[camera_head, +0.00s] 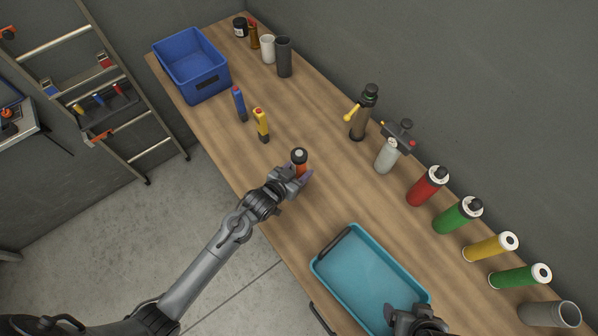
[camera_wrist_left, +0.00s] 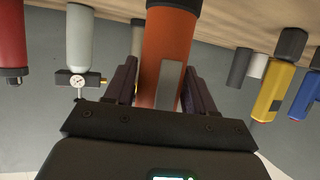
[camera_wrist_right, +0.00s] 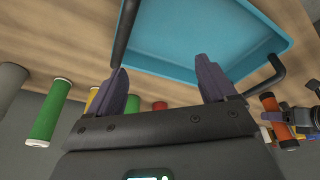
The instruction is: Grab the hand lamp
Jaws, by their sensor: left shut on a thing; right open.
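The orange cylinder with a dark, pale-ringed top (camera_head: 299,156) appears to be the hand lamp. It stands upright above the middle of the bench, near its front edge. My left gripper (camera_head: 298,177) is shut around its orange body. The left wrist view shows the orange body (camera_wrist_left: 168,50) with a grey strip between the two fingers. I cannot tell whether its base touches the bench. My right gripper (camera_wrist_right: 160,72) is open and empty, over the near end of the teal tray (camera_head: 325,263).
A yellow tool (camera_head: 262,124) and a blue tool (camera_head: 239,103) stand left of the lamp. A blue bin (camera_head: 190,68) is at the far left. A pump (camera_head: 363,112), a gauge bottle (camera_head: 387,155) and several coloured cylinders line the back. Bare bench lies behind the lamp.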

